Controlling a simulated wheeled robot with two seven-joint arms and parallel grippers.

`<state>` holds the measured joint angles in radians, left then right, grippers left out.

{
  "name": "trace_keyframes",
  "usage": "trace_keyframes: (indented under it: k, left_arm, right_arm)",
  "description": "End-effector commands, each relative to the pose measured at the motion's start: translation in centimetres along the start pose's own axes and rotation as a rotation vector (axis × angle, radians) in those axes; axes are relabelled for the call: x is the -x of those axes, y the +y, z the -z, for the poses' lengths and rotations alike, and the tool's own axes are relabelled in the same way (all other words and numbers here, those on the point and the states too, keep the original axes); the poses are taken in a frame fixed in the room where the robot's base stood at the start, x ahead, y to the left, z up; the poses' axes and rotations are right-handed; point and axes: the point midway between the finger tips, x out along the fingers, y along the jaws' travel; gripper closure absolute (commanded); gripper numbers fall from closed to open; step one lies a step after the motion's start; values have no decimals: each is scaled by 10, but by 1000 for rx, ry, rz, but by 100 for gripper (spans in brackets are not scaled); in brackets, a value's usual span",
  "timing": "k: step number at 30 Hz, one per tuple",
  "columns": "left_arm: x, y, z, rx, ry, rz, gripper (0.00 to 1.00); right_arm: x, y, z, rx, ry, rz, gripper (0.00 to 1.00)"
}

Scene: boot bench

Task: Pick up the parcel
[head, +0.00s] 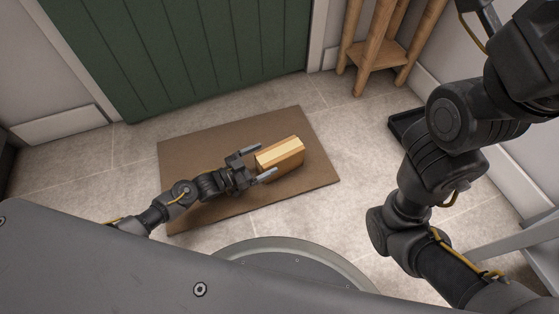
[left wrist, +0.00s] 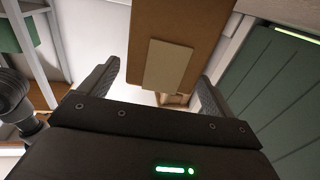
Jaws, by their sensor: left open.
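The parcel (head: 280,153), a tan box with a paler strip along its top, lies on the brown mat (head: 190,151). My left gripper (head: 266,160) is open at its left end. In the head view the two fingers lie to either side of that near end. In the left wrist view a paler tan face that looks like the parcel (left wrist: 168,66) shows between the open fingers (left wrist: 160,78), against a larger brown surface. I cannot tell whether the fingers touch it. My right arm stands at the right of the head view, but its gripper does not show.
A green door (head: 190,50) stands behind the mat. A wooden stool (head: 376,58) is at the back right, and a dark tray (head: 404,126) lies on the tiles, partly behind my right arm. The mat around the parcel is clear.

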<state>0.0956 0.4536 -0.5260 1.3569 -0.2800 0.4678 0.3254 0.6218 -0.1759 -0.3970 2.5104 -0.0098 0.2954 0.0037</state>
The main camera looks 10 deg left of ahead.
Motion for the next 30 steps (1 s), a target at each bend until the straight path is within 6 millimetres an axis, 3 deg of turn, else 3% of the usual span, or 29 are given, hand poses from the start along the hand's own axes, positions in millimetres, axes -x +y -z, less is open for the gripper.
trace_keyframes:
  k: [3, 7, 17, 30]
  left_arm:
    - [-19, 1, -5, -3, 5, -1, 11]
    - [-36, 1, -2, -1, 4, 0, 11]
    - [-44, 1, 1, 0, 1, 0, 11]
    - [-43, 1, 0, 0, 1, 0, 67]
  right_arm:
    - [21, -1, 7, 1, 2, -5, 64]
    - [30, 0, 9, 3, -1, -12, 64]
    - [31, 0, 9, 4, -1, -15, 64]
    - [30, 0, 10, 4, 6, -12, 64]
